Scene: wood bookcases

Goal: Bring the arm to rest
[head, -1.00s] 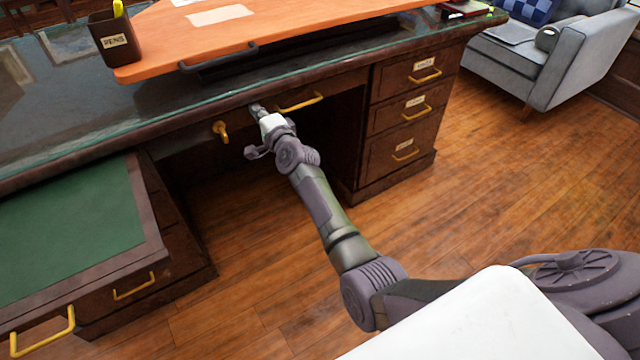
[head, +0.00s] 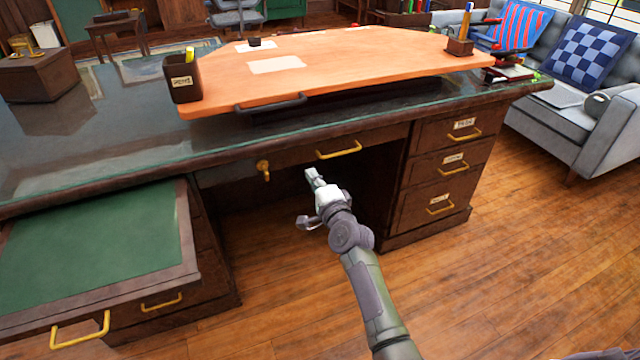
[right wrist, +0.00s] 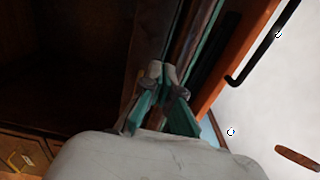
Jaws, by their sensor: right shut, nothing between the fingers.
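My right arm (head: 368,285) reaches up from the bottom of the head view toward the front of the desk. My right gripper (head: 310,173) is at its end, before the dark knee space and below the middle drawer's brass handle (head: 339,150). It looks apart from the handle. In the right wrist view the right gripper (right wrist: 160,72) has its fingertips together, with nothing between them. My left gripper is not in view.
The desk (head: 300,136) has a glass top and an orange raised board (head: 350,62). A green-topped leaf (head: 90,250) sticks out at left. Drawers (head: 450,165) stand at right. A grey sofa (head: 560,125) is at the right. Wood floor (head: 480,290) is open in front.

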